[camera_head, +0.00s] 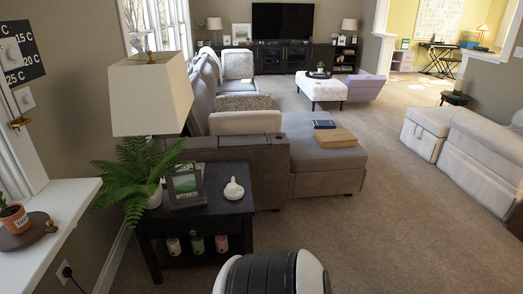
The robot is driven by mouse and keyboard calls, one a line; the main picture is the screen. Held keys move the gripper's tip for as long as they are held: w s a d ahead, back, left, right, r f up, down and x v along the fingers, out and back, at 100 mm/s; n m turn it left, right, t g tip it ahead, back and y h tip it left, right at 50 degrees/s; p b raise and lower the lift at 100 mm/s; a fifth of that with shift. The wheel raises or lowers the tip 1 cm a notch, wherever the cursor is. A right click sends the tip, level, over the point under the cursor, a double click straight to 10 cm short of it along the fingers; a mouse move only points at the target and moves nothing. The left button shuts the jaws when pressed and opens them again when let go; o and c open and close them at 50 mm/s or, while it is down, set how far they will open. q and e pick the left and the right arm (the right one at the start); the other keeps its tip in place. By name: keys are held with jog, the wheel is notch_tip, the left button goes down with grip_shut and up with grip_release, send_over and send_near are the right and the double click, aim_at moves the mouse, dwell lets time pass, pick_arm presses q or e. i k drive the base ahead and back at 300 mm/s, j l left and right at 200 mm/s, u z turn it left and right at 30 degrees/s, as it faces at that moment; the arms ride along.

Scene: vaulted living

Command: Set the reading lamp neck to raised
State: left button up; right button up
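A small yellow-orange lamp (483,29) stands on a desk in the far room at the upper right. It is too small for me to tell how its neck is set. A large table lamp with a cream shade (150,98) stands near me on the left, on a dark side table (214,213). Its lower part is hidden behind a fern. I cannot tell from the view which lamp is the reading lamp. Neither of my grippers shows in the head view.
A fern (130,177), a picture frame (186,184) and a white lidded pot (233,189) crowd the side table. A grey sofa (326,172) stands beyond it. Open carpet (400,225) lies between it and a white sofa (478,160) at right.

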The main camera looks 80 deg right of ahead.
aim_at(232, 187)
jog(key=z, duration=2.4)
